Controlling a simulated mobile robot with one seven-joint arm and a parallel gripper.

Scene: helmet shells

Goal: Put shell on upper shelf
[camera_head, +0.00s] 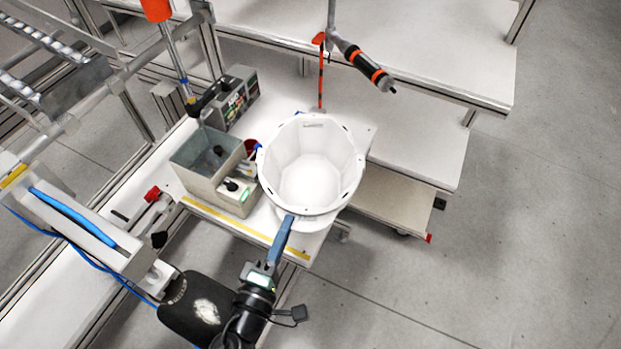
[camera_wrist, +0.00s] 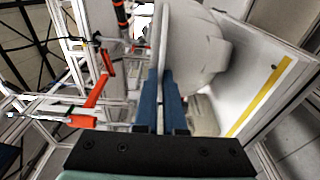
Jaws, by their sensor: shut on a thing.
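The white helmet shell (camera_head: 312,165) is in the middle of the head view, open side up, over the small workbench. My gripper (camera_head: 287,222) is shut on its near rim with blue fingers. In the wrist view the shell (camera_wrist: 195,45) rises beside the blue fingers of my gripper (camera_wrist: 162,95), which pinch its edge. Shelves with white boards stand behind; the upper shelf board (camera_head: 440,50) is at the top right and a lower board (camera_head: 420,150) is beneath it. Whether the shell touches the bench below is hard to tell.
A grey metal box (camera_head: 208,160) and a black device (camera_head: 237,98) stand on the bench (camera_head: 225,228) left of the shell. A black-and-orange hanging tool (camera_head: 368,68) hangs before the upper shelf. Open grey floor lies at the right.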

